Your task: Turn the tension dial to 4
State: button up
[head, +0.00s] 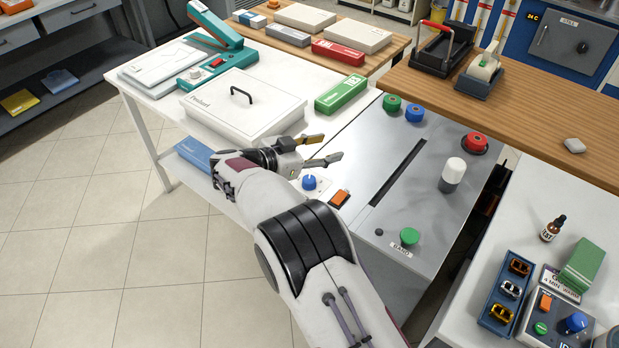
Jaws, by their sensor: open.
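A blue knob (309,182) with a light pointer mark sits on a small pale plate at the left part of the grey machine top (440,140). Its scale numbers are too small to read. A second blue knob (575,322) is on a small control box at the lower right. No readable label tells which knob is the tension dial. My gripper (332,147) is open and empty, its fingers pointing right. In the picture it is just above the first blue knob, apparently apart from it; its height over the surface is hard to tell.
Near the first knob are an orange switch (340,198), a long dark slot (398,172) and a green button (409,236). A white-capped cylinder (452,173) and red knob (474,143) stand right. A white lidded box (243,103) and green box (341,93) lie behind my gripper.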

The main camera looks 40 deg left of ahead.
jog(key=w+a+r+n+y, duration=0.3)
jog(key=w+r+n+y, duration=0.15)
jog(key=w+r, duration=0.2)
jog(key=w+a+r+n+y, duration=0.3)
jog(key=w+a+r+y, duration=0.15)
jog(key=w, duration=0.25)
jog(key=n+g+h, duration=0.1)
jog(key=n+g, duration=1)
jog(key=g, duration=0.2)
send_near(310, 180)
jog(key=f, duration=0.1)
jog(key=shift+a, duration=0.45)
jog(key=shift+f, duration=0.2)
jog(key=shift+x, duration=3.7)
jog(key=shift+w, duration=0.1)
